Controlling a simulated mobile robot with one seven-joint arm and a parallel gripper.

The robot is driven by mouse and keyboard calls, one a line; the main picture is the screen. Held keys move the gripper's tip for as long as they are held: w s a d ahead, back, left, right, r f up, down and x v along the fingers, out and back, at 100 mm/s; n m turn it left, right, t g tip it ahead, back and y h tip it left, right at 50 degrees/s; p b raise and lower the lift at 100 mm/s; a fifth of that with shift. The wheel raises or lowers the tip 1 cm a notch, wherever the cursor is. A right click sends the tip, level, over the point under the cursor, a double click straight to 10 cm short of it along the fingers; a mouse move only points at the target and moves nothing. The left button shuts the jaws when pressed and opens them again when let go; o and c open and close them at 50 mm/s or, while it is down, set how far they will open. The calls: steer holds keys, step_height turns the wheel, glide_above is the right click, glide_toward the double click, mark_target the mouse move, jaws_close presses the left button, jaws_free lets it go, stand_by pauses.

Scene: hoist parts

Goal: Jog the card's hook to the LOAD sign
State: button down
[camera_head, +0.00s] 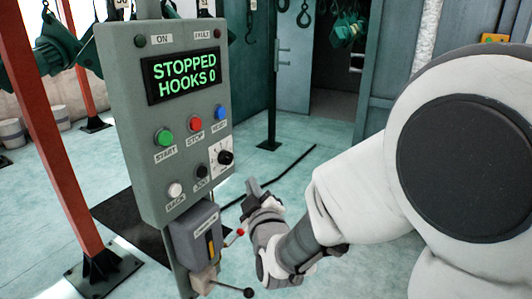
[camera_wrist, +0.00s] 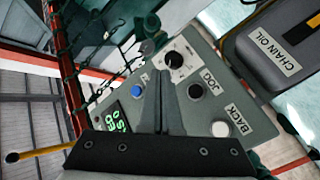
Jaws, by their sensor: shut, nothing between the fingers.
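The grey control panel (camera_head: 130,105) carries a display (camera_head: 183,74) reading "STOPPED HOOKS 0". The black JOG button (camera_head: 201,171) is low on the panel, beside the white BACK button (camera_head: 175,189) and below a rotary knob (camera_head: 225,157). The JOG button also shows in the wrist view (camera_wrist: 195,91), right of my fingers. My gripper (camera_head: 254,188) is shut and empty, right of the panel's lower edge. In the wrist view its fingers (camera_wrist: 163,60) point toward the panel near the knob; contact cannot be told. I cannot make out a LOAD sign or the card.
A chain oil box (camera_head: 196,235) with a red-tipped lever hangs below the panel. Green START (camera_head: 163,137), red STOP (camera_head: 195,124) and blue RESET (camera_head: 220,112) buttons sit above JOG. A red post (camera_head: 48,125) stands left. Hooks (camera_head: 304,15) hang behind. Floor beyond is mostly open.

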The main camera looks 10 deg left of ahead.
mark_target(202, 172)
steer(key=shift+s+a+f+n+t+y, duration=0.15)
steer(key=shift+a+f+n+t, duration=0.15)
steer(key=shift+a, duration=0.2)
steer(key=shift+s+a+f+n+t+y, duration=0.2)
steer(key=shift+a+n, duration=0.1)
steer(key=shift+a, duration=0.15)
steer(key=shift+w+a, duration=0.1)
steer(key=w+a+p, duration=0.1)
steer(key=w+a, duration=0.2)
steer(key=a, duration=0.5)
steer(key=shift+w, duration=0.15)
stand_by(1.6)
steer(key=shift+w+a+b, duration=0.2)
steer(key=shift+a+b, duration=0.15)
